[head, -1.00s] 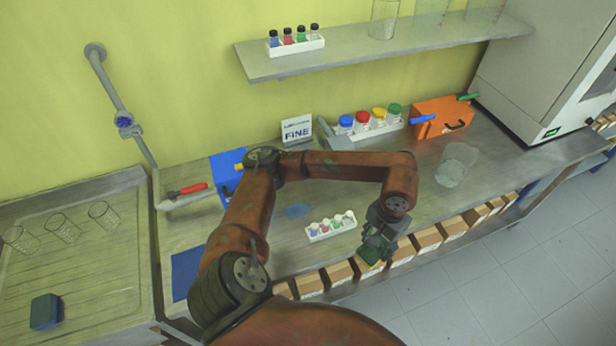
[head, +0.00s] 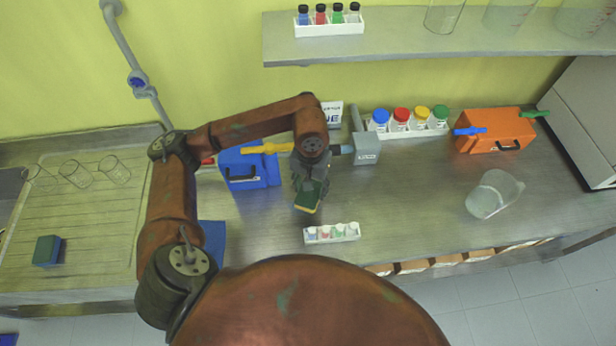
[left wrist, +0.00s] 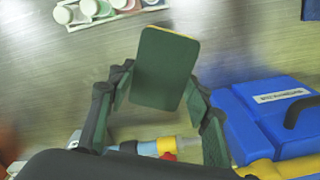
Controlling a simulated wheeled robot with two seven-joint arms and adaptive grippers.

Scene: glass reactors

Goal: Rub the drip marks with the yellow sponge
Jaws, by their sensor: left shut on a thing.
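A sponge with a dark green face and yellow edge (head: 308,196) is in my left gripper (head: 309,184), above the grey counter in the middle of the head view. In the left wrist view the sponge (left wrist: 166,68) shows its green face, with the fingers of my left gripper (left wrist: 160,88) on either side of it. I cannot make out any drip marks now; my arm and gripper cover part of the counter. My right gripper is not in view.
A white vial rack (head: 332,234) stands just in front of the sponge. A blue toolbox (head: 250,172) is to its left, and a grey device (head: 366,152) is behind. A beaker (head: 494,194) and orange toolbox (head: 494,132) are right. A blue-green sponge (head: 47,251) lies on the drainer.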

